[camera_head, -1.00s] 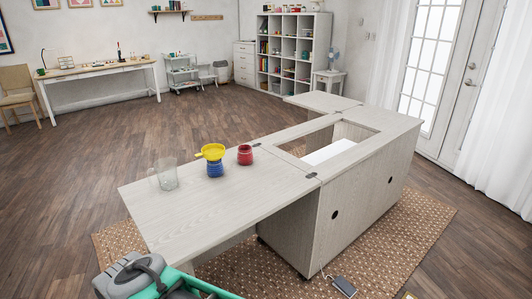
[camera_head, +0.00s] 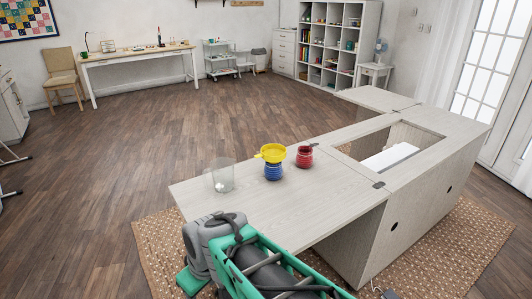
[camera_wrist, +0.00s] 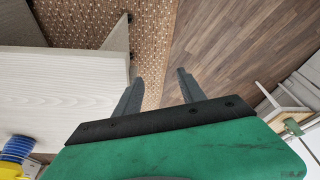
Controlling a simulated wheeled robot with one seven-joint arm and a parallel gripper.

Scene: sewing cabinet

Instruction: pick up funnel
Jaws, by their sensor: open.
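The yellow funnel (camera_head: 271,152) sits on top of a blue ribbed jar (camera_head: 273,171) on the cabinet's extended leaf (camera_head: 240,205) in the head view. In the wrist view, a yellow part of the funnel (camera_wrist: 10,170) shows at the lower left corner beside the blue ribbed jar (camera_wrist: 17,149). My gripper (camera_wrist: 157,83) shows in the wrist view with its two dark fingers apart and nothing between them. It is away from the funnel, with rug and floor beyond its fingers. The fingers cannot be made out in the head view.
A clear glass mug (camera_head: 221,177) stands left of the jar, and a red jar (camera_head: 304,157) stands to its right. The cabinet top has a rectangular opening with a white panel (camera_head: 390,156) inside. A patterned rug (camera_head: 160,240) lies below. Wooden floor is clear to the left.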

